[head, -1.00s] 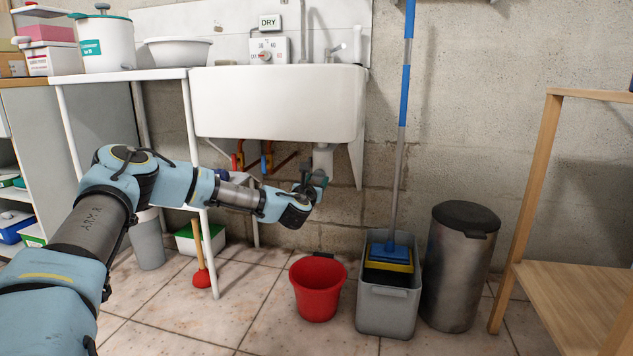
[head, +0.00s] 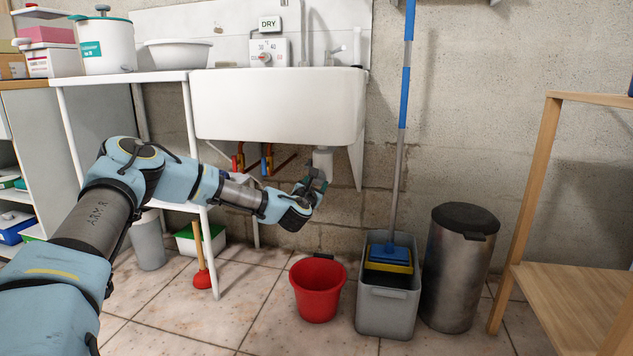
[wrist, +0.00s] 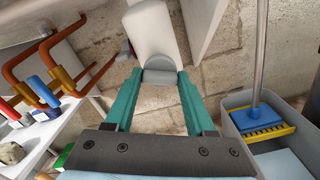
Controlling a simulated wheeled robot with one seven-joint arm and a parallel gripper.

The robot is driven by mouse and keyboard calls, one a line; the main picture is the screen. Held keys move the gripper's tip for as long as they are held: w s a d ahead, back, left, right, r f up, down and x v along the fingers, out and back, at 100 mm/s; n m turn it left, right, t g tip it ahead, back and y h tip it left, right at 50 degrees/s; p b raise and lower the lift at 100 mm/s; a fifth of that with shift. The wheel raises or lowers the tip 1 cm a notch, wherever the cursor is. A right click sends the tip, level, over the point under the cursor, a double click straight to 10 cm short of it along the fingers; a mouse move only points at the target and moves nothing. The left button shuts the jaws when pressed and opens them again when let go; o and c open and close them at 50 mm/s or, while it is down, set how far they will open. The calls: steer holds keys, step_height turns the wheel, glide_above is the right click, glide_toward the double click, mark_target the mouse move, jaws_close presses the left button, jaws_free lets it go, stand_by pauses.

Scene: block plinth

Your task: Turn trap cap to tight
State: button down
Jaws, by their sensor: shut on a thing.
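The white drain trap (head: 322,160) hangs under the sink. It shows large at the top of the wrist view (wrist: 150,30). The grey trap cap (wrist: 159,77) is at its lower end, between the teal fingertips. My gripper (wrist: 158,85) is shut on the cap, with a finger on each side. In the head view my gripper (head: 314,180) is below the trap and largely hides the cap. I see no mark that shows how tight the cap is.
The white sink (head: 280,105) is above my gripper. Copper pipes (wrist: 50,75) with red and blue parts run at the left. A red bucket (head: 318,290) stands on the floor below, beside a grey mop bucket (head: 388,310) and a metal bin (head: 460,270).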

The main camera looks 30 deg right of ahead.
steer(key=m+p, duration=0.1)
steer(key=m, duration=0.3)
steer(key=shift+r+m, duration=0.1)
steer(key=shift+m, duration=0.2)
steer(key=m+p, duration=0.1)
steer(key=m, duration=0.4)
steer(key=shift+m+p, duration=0.3)
steer(key=shift+p, duration=0.1)
steer(key=m+p, duration=0.1)
steer(key=m, duration=0.3)
steer(key=shift+d, duration=0.1)
steer(key=m, duration=0.5)
steer(key=m+p, duration=0.1)
steer(key=m, duration=0.4)
steer(key=shift+m, duration=0.3)
steer(key=m, duration=0.6)
steer(key=shift+m, duration=0.3)
